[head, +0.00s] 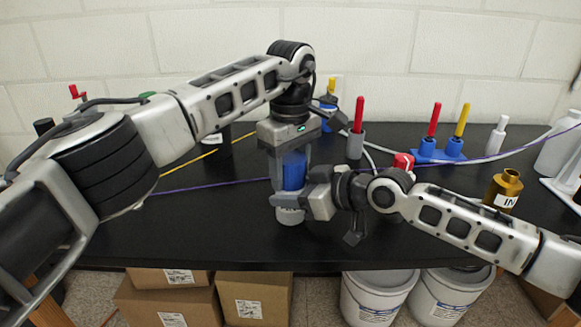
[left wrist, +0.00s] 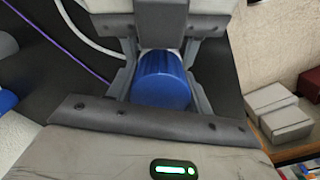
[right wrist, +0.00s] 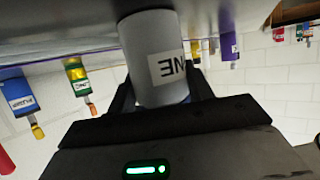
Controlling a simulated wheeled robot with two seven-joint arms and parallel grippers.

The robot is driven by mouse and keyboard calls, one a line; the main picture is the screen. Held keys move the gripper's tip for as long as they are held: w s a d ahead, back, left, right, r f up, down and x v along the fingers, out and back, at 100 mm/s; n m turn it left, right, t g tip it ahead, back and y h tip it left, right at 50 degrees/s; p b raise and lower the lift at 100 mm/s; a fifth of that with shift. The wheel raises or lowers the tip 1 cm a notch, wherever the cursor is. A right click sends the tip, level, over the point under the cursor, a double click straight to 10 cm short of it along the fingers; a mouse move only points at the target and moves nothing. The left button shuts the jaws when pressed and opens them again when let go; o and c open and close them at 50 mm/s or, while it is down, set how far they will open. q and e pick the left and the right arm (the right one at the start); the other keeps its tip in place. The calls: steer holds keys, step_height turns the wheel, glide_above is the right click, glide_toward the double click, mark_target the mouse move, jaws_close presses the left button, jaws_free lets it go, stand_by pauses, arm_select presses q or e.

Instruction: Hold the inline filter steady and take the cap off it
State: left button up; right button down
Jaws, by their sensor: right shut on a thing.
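The inline filter stands upright near the front middle of the black table, with a pale grey-white body (head: 290,216) below and a blue cap (head: 294,172) on top. My right gripper (head: 290,200) comes from the right and is shut on the body; the right wrist view shows the body (right wrist: 155,60) with a partly visible label between the fingers. My left gripper (head: 291,178) points down from above, its fingers on either side of the cap. In the left wrist view the blue cap (left wrist: 163,80) sits between the open fingers; I cannot tell if either touches it.
Behind stand a red-topped grey holder (head: 356,140), a blue stand (head: 440,152) with red and yellow pieces, and a white bottle (head: 496,137). A gold bottle (head: 503,190) is at the right. A purple cord (head: 215,186) crosses the table. The front left table is clear.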

arm_select(q)
steer(key=n, duration=0.3)
steer(key=o, duration=1.1)
